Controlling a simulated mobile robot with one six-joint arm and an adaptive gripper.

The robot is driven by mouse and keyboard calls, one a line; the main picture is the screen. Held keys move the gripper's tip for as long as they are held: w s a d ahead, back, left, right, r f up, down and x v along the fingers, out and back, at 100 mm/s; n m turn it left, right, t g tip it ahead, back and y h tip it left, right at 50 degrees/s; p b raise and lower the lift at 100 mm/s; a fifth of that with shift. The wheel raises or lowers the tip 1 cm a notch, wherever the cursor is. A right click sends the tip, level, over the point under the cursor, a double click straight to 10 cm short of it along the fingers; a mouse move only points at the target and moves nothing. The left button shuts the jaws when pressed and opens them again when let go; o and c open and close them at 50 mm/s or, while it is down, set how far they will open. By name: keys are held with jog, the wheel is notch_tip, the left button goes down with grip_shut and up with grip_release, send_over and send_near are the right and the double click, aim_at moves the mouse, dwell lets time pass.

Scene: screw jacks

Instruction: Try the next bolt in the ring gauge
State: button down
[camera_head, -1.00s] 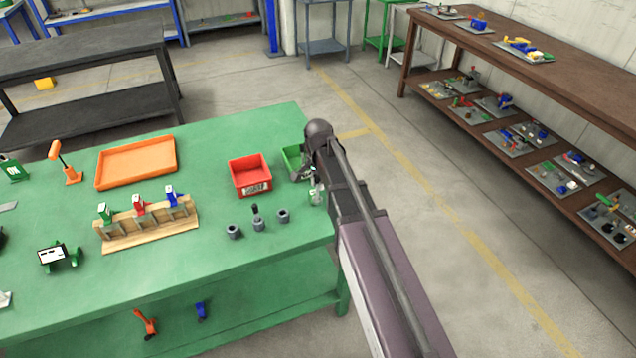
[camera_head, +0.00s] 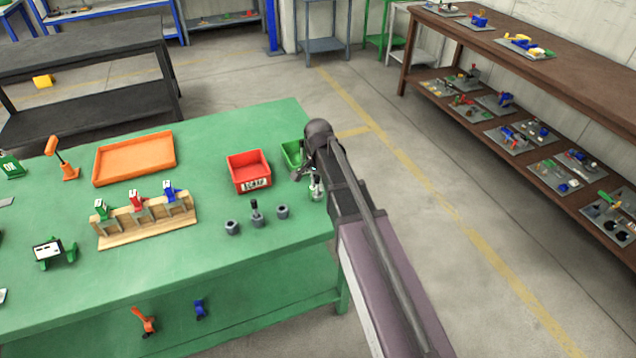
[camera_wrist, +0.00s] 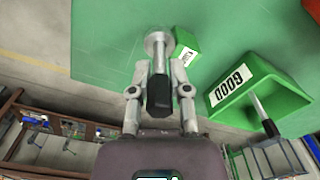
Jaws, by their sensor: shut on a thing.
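My gripper (camera_wrist: 158,80) is shut on a bolt (camera_wrist: 158,97) with a dark head and a bright shank, and the head faces the wrist camera. The shank points at a round silver piece (camera_wrist: 157,40), likely the ring gauge, beside a small green labelled block (camera_wrist: 184,55). I cannot tell whether the shank tip is inside the ring. In the head view the gauge (camera_head: 318,190) stands near the table's right edge, just below my gripper (camera_head: 312,176). Another dark bolt (camera_head: 255,207) stands in the middle one of three grey holders (camera_head: 259,221); the outer holders look empty.
A green GOOD bin (camera_wrist: 225,90) stands close to the gauge with a bolt (camera_wrist: 264,118) in it. A red scrap bin (camera_head: 249,170) is to its left. An orange tray (camera_head: 135,157) and a wooden rack (camera_head: 150,230) with clamps stand further left on the green table (camera_head: 215,130).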

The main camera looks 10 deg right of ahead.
jog(key=shift+f+b, duration=0.55)
jog(key=shift+f, duration=0.05)
jog(key=shift+r, duration=0.15)
dwell(0.7)
jog(key=shift+r+p, duration=3.15)
jog(key=shift+p, duration=0.15)
